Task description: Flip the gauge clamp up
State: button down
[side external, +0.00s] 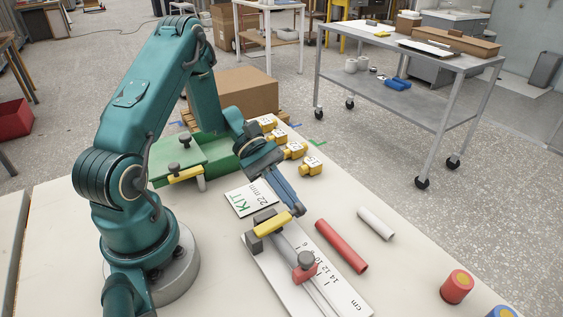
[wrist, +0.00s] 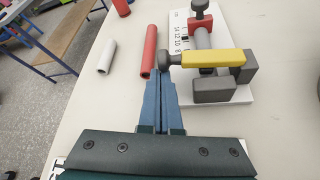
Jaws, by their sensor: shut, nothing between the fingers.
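The gauge clamp is a yellow bar (side external: 273,224) hinged on dark grey blocks, lying down flat across a grey tube on the white ruler board (side external: 338,291). In the wrist view the yellow bar (wrist: 212,58) runs sideways, with its dark knob (wrist: 164,60) at the left end and its hinge block (wrist: 245,70) at the right. My gripper (side external: 298,211) is shut and empty at the bar's knob end. In the wrist view the blue fingertips (wrist: 159,76) are right by the knob; I cannot tell whether they touch it.
A red stop (side external: 304,273) with a grey knob sits on the gauge. A red tube (side external: 341,246) and a white tube (side external: 376,223) lie beside the board. Several yellow fittings (side external: 311,166) and a green fixture (side external: 205,154) stand behind.

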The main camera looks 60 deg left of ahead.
jog(key=shift+r, duration=0.3)
jog(key=shift+s+r, duration=0.2)
jog(key=shift+r, duration=0.6)
jog(key=shift+s+r, duration=0.2)
jog(key=shift+r, duration=0.6)
jog(key=shift+s+r, duration=2.4)
jog(key=shift+s, duration=0.1)
jog(key=shift+s+r+m+t, duration=0.2)
jog(key=shift+s+m+t, duration=0.25)
jog(key=shift+s, duration=0.15)
jog(key=shift+s+r+m+t, duration=0.15)
jog(key=shift+s+m+t, duration=0.25)
jog(key=shift+s, duration=0.2)
jog(key=shift+s+d, duration=0.1)
jog(key=shift+s, duration=0.05)
